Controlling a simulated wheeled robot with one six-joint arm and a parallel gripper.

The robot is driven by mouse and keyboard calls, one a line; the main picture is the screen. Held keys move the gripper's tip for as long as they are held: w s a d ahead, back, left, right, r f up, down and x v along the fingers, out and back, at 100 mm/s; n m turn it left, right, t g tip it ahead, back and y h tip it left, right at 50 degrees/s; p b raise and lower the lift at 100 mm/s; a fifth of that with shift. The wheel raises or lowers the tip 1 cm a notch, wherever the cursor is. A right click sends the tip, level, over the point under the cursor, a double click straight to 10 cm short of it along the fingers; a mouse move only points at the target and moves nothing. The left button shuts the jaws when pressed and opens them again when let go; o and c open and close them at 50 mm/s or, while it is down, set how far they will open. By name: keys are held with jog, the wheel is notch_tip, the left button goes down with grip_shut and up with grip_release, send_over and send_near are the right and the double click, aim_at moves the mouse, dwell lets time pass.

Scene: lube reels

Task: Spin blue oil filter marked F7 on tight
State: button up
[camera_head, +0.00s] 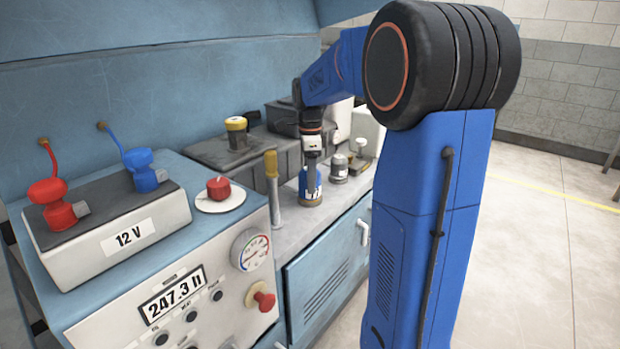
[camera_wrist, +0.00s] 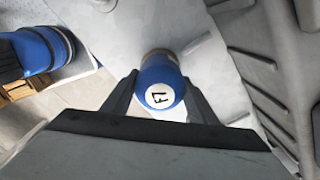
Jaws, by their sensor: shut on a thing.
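The blue oil filter marked F7 (camera_wrist: 162,82) is between the two fingers of my gripper (camera_wrist: 158,97) in the wrist view, with its white F7 label facing the camera. My gripper is shut on it. In the head view the blue filter (camera_head: 310,180) is upright below my gripper (camera_head: 312,160), over a round tan-brown base (camera_head: 310,201) on the grey counter. I cannot tell from here how far the filter is seated on that base.
A grey-and-white canister (camera_head: 339,168) stands close to the right of the filter. A yellow-topped post (camera_head: 272,178) stands to the left. A yellow-capped part (camera_head: 236,131) sits behind. The 12 V unit (camera_head: 110,220) and gauge panel (camera_head: 250,250) are at front left.

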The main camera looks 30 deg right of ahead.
dwell(0.3)
jog(key=m, duration=0.5)
dwell(0.4)
jog(key=m, duration=0.5)
jog(key=o, duration=1.4)
jog(key=shift+c, duration=0.2)
